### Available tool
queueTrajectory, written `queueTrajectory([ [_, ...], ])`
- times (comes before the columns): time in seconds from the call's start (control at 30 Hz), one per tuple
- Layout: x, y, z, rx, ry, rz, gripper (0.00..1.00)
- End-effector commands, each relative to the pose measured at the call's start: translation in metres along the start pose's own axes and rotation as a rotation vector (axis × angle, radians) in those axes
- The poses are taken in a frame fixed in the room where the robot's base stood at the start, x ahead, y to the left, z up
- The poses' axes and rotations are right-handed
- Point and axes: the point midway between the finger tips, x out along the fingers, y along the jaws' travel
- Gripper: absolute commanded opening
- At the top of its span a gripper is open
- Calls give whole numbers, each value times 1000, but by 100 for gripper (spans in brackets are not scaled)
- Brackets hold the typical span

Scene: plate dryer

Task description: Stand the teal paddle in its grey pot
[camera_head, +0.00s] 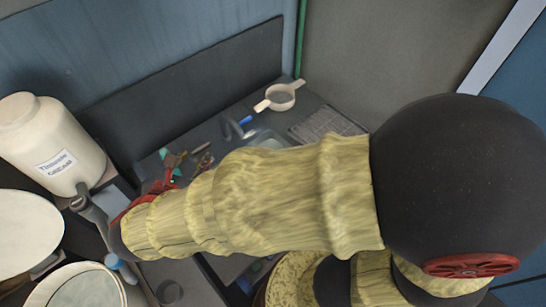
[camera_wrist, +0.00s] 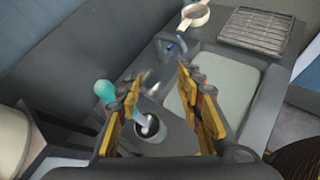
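The teal paddle shows as a rounded teal end (camera_wrist: 104,91) just left of my left finger in the wrist view. It also shows as a small teal patch (camera_head: 164,153) beside my fingers in the head view. A dark round opening (camera_wrist: 153,133), perhaps the grey pot, lies low between the fingers. A pale shaft (camera_wrist: 147,121) stands in it; I cannot tell whether it belongs to the teal paddle.
A pale sink basin (camera_wrist: 232,85) lies to the right of my fingers. A wire rack (camera_wrist: 257,27) and a white two-handled strainer (camera_wrist: 195,16) are at the back. In the head view, a large white labelled container (camera_head: 50,145) stands left, and my arm covers much of the counter.

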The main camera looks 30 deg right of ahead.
Motion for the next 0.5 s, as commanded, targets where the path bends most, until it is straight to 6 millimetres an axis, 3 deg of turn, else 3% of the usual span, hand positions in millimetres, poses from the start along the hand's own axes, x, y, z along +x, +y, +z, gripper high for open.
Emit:
queueTrajectory([
  [0.03,8,-25,19,133,35,-72,37],
  [0.2,16,-105,51,628,156,-303,37],
  [0.4,-3,-171,66,1235,256,-521,37],
  [0.5,-18,-191,72,1546,295,-603,37],
])
